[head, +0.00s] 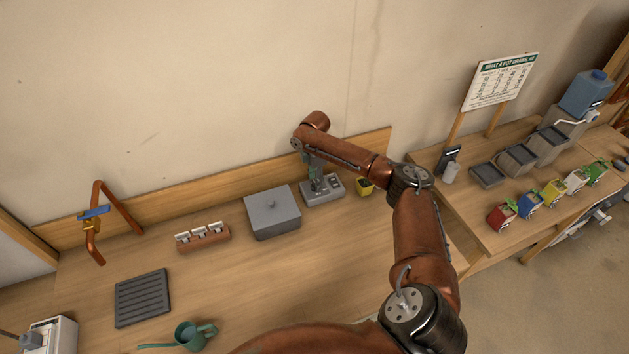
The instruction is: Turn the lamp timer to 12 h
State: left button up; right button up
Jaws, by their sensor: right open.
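A small grey control box (338,191) stands at the back of the wooden bench, against the low backboard. It looks like the lamp timer, but its markings are too small to read. My right gripper (317,186) points down over the left part of this box, with its fingers open. The fingers hide that part of the box, so I cannot tell the dial's setting or whether they touch it. My left gripper is not in view.
A grey lidded box (272,213) stands just left of the control box, and a yellow pot (365,187) just right. A rack with white tags (203,237), a ribbed tray (142,298) and a green watering can (190,336) are further left.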

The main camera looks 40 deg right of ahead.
jog(key=shift+s+f, duration=0.1)
jog(key=shift+f, duration=0.1)
jog(key=shift+a+f, duration=0.1)
jog(key=c, duration=1.1)
jog(key=shift+r+m+p, duration=0.2)
jog(key=shift+m+p, duration=0.2)
jog(key=shift+p, duration=0.4)
jog(key=shift+c, duration=0.3)
jog(key=m+p, duration=0.7)
jog(key=p, duration=0.2)
jog(key=shift+m, duration=0.3)
jog(key=shift+m+p, duration=0.9)
jog(key=shift+p, duration=0.05)
jog(key=m+p, duration=0.2)
jog(key=shift+m, duration=0.3)
jog(key=m+p, duration=0.2)
jog(key=m, duration=0.1)
jog(key=shift+m, duration=0.3)
jog(key=m+p, duration=0.1)
jog(key=m, duration=0.2)
jog(key=shift+m, duration=0.3)
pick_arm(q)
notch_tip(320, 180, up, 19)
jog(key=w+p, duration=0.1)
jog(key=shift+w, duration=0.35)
pick_arm(e)
jog(key=shift+f+m, duration=0.1)
jog(key=shift+m, duration=1.7)
